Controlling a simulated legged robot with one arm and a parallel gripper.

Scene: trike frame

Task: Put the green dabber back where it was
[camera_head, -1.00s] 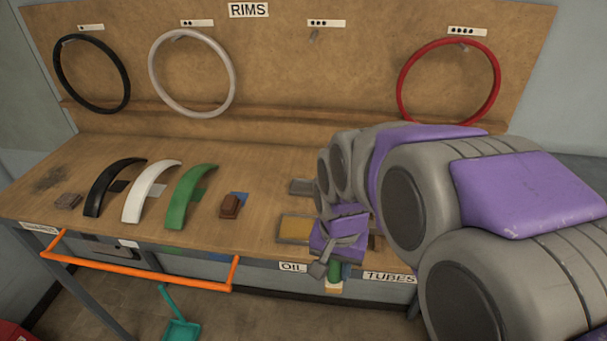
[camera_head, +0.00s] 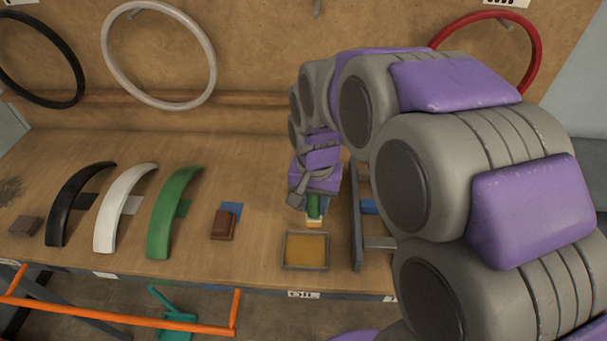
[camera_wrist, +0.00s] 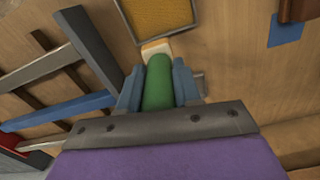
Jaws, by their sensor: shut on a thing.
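My gripper (camera_head: 312,199) is shut on the green dabber (camera_head: 314,208), with the dabber's pale tip pointing down. In the head view they are just behind the oil tray (camera_head: 305,267), a shallow grey-rimmed tray with an amber surface. The wrist view shows the green dabber body (camera_wrist: 158,85) between the blue-grey fingers of my gripper (camera_wrist: 159,84), its pale block tip toward the tray's edge. I cannot tell whether the tip touches the bench. The upper part of the dabber is hidden by my gripper.
A grey rack with bars (camera_head: 357,215) stands close right of the dabber. A brown block (camera_head: 223,224) lies left on a blue patch. Green (camera_head: 173,212), white (camera_head: 125,208) and black (camera_head: 78,204) fenders lie farther left. Bench (camera_head: 262,185) is clear between block and gripper.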

